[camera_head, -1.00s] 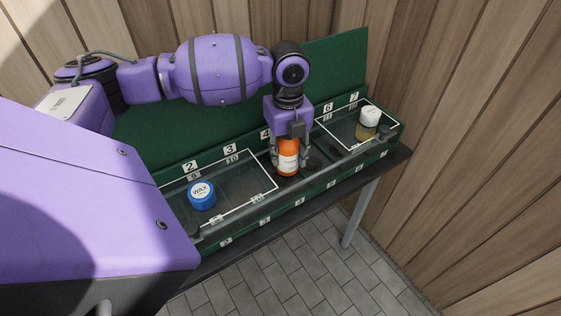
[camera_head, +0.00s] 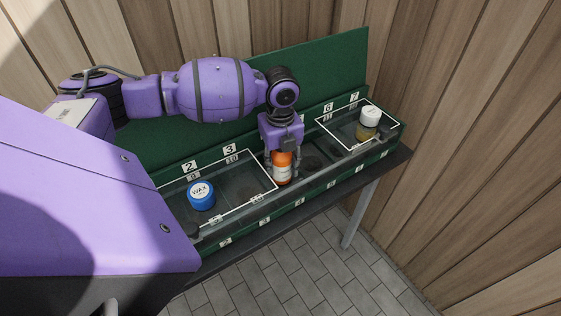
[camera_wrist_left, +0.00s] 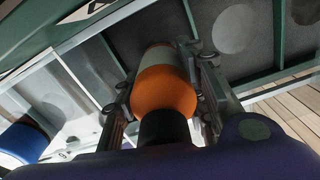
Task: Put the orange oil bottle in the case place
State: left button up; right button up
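The orange oil bottle (camera_head: 282,168) has a pale label and stands about upright in the middle stretch of the green case (camera_head: 310,190), just right of the left framed section. My left gripper (camera_head: 282,164) points down over it, with a finger on each side, and appears shut on it. In the left wrist view the bottle (camera_wrist_left: 165,92) lies between the fingers, its black neck towards the wrist. A small gap seems to show beside the left finger. The bottle's base is hidden, so I cannot tell whether it touches the case floor. My right gripper is not in view.
A blue wax jar (camera_head: 201,195) sits in the left framed section. A white-capped jar (camera_head: 369,121) stands in the right framed section. A dark round spot (camera_head: 312,163) marks the bare compartment to the bottle's right. The case's low front wall runs close to the bottle.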

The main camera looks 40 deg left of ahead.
pick_arm(q)
jog(key=o, duration=0.4)
jog(key=shift+o, duration=0.2)
notch_tip(320, 180, up, 12)
jog(key=shift+r, duration=0.15)
dwell(0.6)
